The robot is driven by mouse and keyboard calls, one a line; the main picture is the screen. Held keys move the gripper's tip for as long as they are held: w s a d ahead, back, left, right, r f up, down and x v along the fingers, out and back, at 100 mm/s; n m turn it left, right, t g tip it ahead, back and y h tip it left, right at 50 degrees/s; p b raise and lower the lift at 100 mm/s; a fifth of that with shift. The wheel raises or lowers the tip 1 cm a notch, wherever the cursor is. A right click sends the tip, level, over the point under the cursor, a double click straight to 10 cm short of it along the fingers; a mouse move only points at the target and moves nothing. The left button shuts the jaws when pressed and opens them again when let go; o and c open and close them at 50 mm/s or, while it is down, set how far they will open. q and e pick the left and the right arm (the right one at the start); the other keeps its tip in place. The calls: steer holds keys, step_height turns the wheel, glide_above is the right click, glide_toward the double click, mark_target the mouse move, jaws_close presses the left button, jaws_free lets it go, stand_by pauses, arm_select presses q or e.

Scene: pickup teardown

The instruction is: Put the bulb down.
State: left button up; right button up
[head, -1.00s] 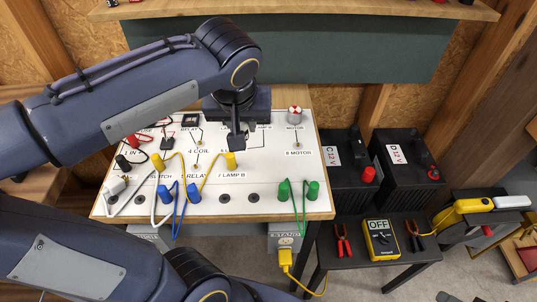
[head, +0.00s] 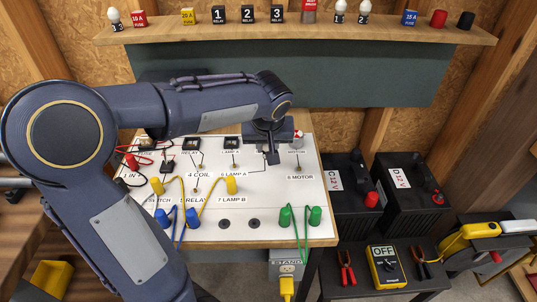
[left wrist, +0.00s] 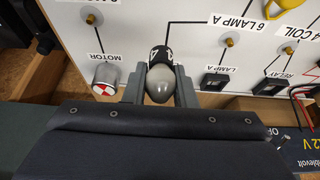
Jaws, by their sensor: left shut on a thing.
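My left gripper (head: 271,158) is over the upper right part of the white test board (head: 285,190), left of the motor knob (head: 298,137). In the left wrist view the left gripper (left wrist: 160,92) is shut on a bulb (left wrist: 159,84) with grey glass and a black, white-marked base. The glass faces the camera and the base points toward the board. I cannot tell whether the base touches the board. In the head view the bulb is hidden by the gripper. An empty-looking black lamp A socket (head: 231,143) is left of the gripper. My right gripper is not in view.
A wooden shelf (head: 400,36) behind holds several bulbs, relays and fuses. Yellow, blue and green plugs (head: 315,215) with wires stand on the board's front half. Black batteries (head: 350,185), a yellow multimeter (head: 385,266) and pliers-like clips are at the right.

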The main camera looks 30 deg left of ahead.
arm_select(q)
steer(key=shift+w+f, duration=0.15)
steer(key=shift+f, duration=0.85)
steer(key=shift+w+f, duration=0.15)
steer(key=shift+f, duration=0.8)
steer(key=shift+b, duration=0.3)
steer(key=shift+f, duration=0.2)
steer(key=o, duration=1)
steer(key=shift+c, duration=0.2)
steer(key=shift+r, duration=0.1)
